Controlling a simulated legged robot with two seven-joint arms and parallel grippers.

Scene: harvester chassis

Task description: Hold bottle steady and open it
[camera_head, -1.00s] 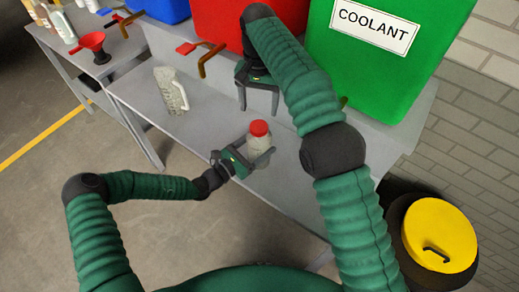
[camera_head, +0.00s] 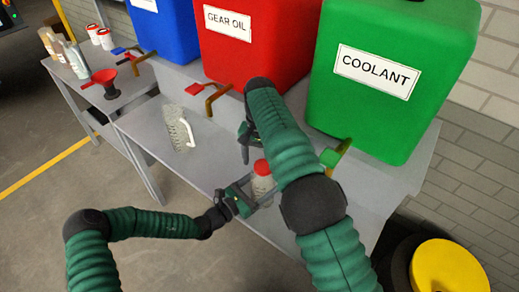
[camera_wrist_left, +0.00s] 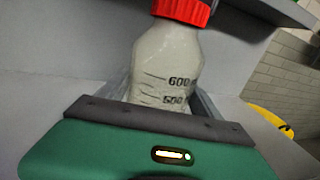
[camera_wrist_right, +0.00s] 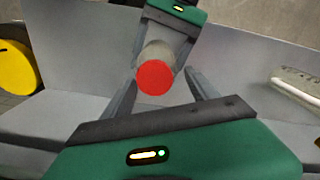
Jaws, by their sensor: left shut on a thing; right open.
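The bottle (camera_head: 262,184) is clear with a red cap (camera_head: 261,167) and stands upright at the bench front. In the left wrist view the bottle (camera_wrist_left: 165,68) shows volume marks, with the red cap (camera_wrist_left: 183,10) on it. My left gripper (camera_head: 252,196) is shut around the bottle's body. My right gripper (camera_wrist_right: 160,85) is open and empty. In the right wrist view its fingers point toward the red cap (camera_wrist_right: 155,77), one on each side in the picture; I cannot tell whether they touch it. In the head view my right arm hides part of this gripper.
Behind stand a red gear oil tank (camera_head: 262,60), a green coolant tank (camera_head: 400,60) and a blue tank (camera_head: 168,30), with spouts in front. A yellow-lidded drum (camera_head: 448,268) stands at right.

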